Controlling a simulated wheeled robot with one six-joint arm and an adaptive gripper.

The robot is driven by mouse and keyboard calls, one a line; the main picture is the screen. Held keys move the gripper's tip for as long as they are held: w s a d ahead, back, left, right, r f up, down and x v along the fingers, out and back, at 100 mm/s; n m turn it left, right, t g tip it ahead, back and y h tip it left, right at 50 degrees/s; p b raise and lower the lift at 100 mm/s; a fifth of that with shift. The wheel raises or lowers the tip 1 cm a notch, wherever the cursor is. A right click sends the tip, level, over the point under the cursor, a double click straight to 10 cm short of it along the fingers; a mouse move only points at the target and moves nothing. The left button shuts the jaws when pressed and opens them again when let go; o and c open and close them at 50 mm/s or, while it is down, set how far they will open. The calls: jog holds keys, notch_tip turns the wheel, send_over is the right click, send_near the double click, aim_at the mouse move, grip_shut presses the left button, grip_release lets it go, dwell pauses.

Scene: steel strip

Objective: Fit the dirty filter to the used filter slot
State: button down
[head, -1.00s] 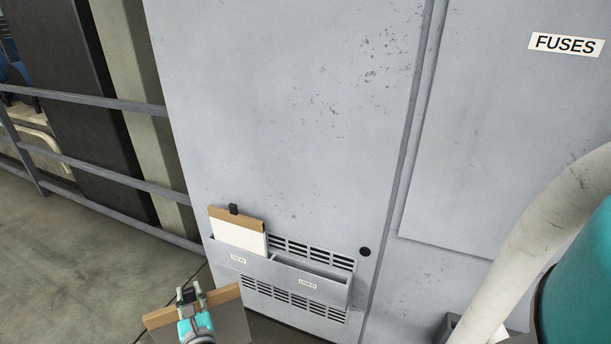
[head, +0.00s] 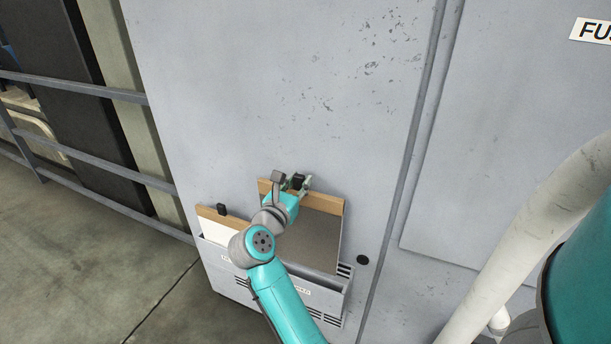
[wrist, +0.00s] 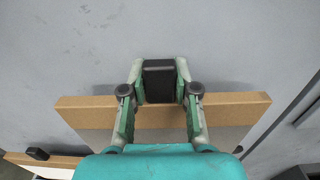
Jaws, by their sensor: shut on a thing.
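The dirty filter (head: 318,240) is a grey panel with a tan top edge and a black tab. My gripper (head: 298,182) is shut on the black tab (wrist: 159,80), which shows between the fingers in the wrist view. The filter is upright in front of the cabinet face, above the used filter slot (head: 322,300), the right pocket of a grey holder. Its lower edge meets the pocket's front lip in the picture; my arm hides part of it, and I cannot tell how deep it sits.
A clean white filter (head: 214,230) with a tan top stands in the left pocket, close beside my arm. Vent slits (head: 345,270) and a dark round knob (head: 362,259) are on the cabinet (head: 280,80). A railing (head: 90,140) runs at the left.

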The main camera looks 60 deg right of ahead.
jog(key=shift+s+d+r, duration=0.15)
jog(key=shift+s+d, duration=0.1)
jog(key=shift+d, duration=0.1)
